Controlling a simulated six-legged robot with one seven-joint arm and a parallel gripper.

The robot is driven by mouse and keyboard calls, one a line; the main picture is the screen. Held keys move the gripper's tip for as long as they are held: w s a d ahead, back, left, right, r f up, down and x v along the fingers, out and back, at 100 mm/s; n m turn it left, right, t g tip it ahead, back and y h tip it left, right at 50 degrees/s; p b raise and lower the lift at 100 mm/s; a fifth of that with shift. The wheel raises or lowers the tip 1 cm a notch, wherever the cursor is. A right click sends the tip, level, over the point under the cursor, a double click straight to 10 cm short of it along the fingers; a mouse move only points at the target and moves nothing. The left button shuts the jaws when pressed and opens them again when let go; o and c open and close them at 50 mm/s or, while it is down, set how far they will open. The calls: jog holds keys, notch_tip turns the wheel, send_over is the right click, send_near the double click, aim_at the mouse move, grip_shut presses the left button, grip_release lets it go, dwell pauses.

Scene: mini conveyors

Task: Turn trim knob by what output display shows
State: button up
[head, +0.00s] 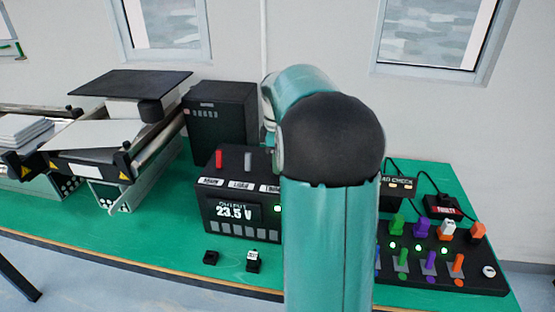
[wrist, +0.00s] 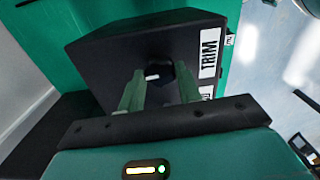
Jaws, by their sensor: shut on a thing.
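The output display (head: 233,212) is on the front of a black box (head: 207,183) and reads "23.5 V" under the word OUTPUT. In the wrist view, the dark trim knob (wrist: 166,75) with a small white mark sits on a black box face, beside a white TRIM label (wrist: 209,52). My gripper (wrist: 159,82) has one green finger on each side of the knob and is shut on it. In the head view my arm hides the gripper and the knob.
A red post and a grey post (head: 248,161) stand on the black box. Two small black parts (head: 211,257) lie in front on the green table (head: 150,245). Conveyors (head: 100,160) stand at left. A panel of coloured plugs and switches (head: 430,272) is at right.

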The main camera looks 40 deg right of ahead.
jog(key=m, duration=0.4)
jog(key=shift+m, duration=1.7)
jog(key=o, duration=1)
notch_tip(320, 180, up, 14)
jog(key=shift+a, duration=0.1)
